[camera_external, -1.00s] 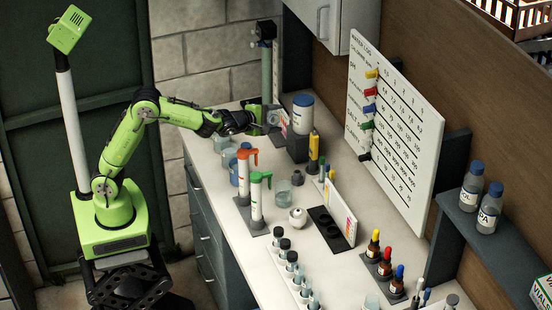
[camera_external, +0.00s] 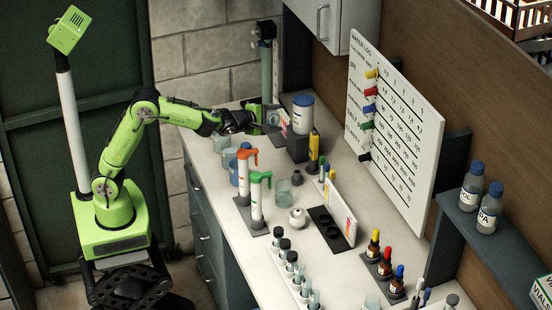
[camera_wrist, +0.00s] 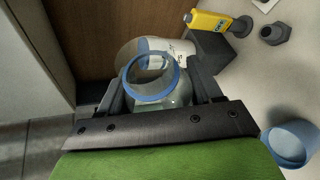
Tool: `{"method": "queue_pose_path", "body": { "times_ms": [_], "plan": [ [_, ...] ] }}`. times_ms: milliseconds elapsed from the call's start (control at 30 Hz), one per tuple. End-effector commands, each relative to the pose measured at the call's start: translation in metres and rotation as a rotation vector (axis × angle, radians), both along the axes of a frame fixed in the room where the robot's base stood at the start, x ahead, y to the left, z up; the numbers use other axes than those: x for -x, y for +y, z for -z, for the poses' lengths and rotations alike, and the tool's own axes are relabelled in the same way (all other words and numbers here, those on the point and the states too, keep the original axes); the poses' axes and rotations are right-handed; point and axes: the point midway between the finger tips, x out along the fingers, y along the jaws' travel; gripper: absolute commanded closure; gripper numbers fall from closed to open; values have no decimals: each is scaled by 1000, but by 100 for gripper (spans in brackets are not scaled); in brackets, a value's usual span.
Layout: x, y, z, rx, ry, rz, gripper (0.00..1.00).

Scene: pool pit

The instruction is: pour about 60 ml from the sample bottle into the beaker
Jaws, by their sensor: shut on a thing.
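My gripper (camera_external: 270,118) is shut on a clear round vessel with a blue rim, which I take to be the sample bottle (camera_wrist: 150,95). Its open mouth faces the wrist camera. In the external view it is mostly hidden at the gripper, so its tilt and liquid level are unclear. The gripper is over the far end of the counter, beside the blue-lidded white jar (camera_external: 303,115). A clear glass beaker (camera_external: 284,191) stands mid-counter; another clear glass vessel (camera_external: 228,160) stands near the left edge. I cannot tell which is the task's beaker.
A blue container (camera_external: 239,172) stands by the left edge and shows in the wrist view (camera_wrist: 290,143). A yellow device (camera_external: 314,150), a dark grey piece (camera_external: 298,178) and two upright tubes with orange and green tops crowd the counter. A white chart board (camera_external: 395,130) is behind.

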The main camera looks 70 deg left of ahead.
Motion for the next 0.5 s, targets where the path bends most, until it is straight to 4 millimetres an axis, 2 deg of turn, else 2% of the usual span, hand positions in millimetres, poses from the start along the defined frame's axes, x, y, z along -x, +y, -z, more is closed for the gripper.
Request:
{"method": "queue_pose_path", "body": {
  "times_ms": [400, 500],
  "plan": [
    [-1, -12, 19, 271, -14, 3, 71],
    [-1, -15, 17, 377, -19, 1, 71]
  ]
}}
